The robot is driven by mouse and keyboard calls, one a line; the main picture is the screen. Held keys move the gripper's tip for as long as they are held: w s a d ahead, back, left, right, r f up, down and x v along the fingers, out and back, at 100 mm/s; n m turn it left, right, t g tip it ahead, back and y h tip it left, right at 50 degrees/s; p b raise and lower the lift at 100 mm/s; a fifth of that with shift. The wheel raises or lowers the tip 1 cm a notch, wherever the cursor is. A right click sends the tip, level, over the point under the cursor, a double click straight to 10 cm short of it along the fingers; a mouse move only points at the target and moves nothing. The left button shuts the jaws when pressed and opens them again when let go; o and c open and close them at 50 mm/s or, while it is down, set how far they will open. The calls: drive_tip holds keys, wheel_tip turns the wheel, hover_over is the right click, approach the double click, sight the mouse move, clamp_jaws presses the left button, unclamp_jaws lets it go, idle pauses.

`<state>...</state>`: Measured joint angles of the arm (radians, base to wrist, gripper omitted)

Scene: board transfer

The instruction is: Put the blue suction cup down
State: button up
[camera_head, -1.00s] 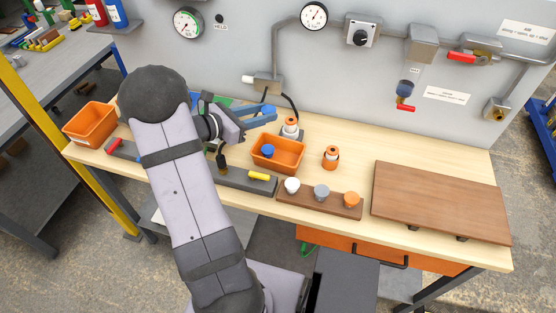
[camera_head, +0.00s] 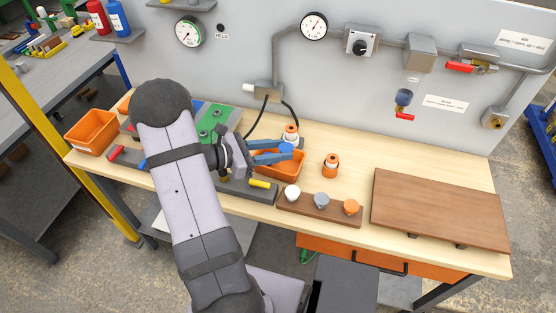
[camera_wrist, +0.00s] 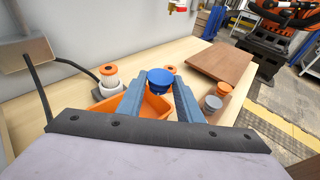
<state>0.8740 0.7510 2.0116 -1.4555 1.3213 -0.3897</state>
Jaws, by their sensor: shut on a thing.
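The blue suction cup (camera_head: 286,148) is held between the two blue fingers of my gripper (camera_head: 280,152), at the orange bin (camera_head: 284,171). In the wrist view the blue cup (camera_wrist: 160,81) sits between the fingertips of my gripper (camera_wrist: 159,88), with the orange bin (camera_wrist: 154,110) behind and below it. The cup appears raised to about the bin's rim or above; the exact gap is hidden. The fingers are shut on it.
A brown rack (camera_head: 314,206) holds a white cup (camera_head: 292,191), a grey cup (camera_head: 322,198) and an orange cup (camera_head: 351,206). Orange-and-white fittings (camera_head: 331,164) stand behind. A brown board (camera_head: 437,207) lies at right. Bare wood (camera_head: 358,155) shows between.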

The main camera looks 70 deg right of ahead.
drive_tip(key=shift+f, duration=0.45)
drive_tip(key=shift+f, duration=0.1)
drive_tip(key=shift+f+p, duration=0.5)
drive_tip(key=shift+f, duration=1.5)
drive_tip(key=shift+f, duration=0.1)
drive_tip(key=shift+f+b, duration=0.35)
drive_tip(key=shift+b, duration=0.1)
drive_tip(key=shift+f, duration=0.15)
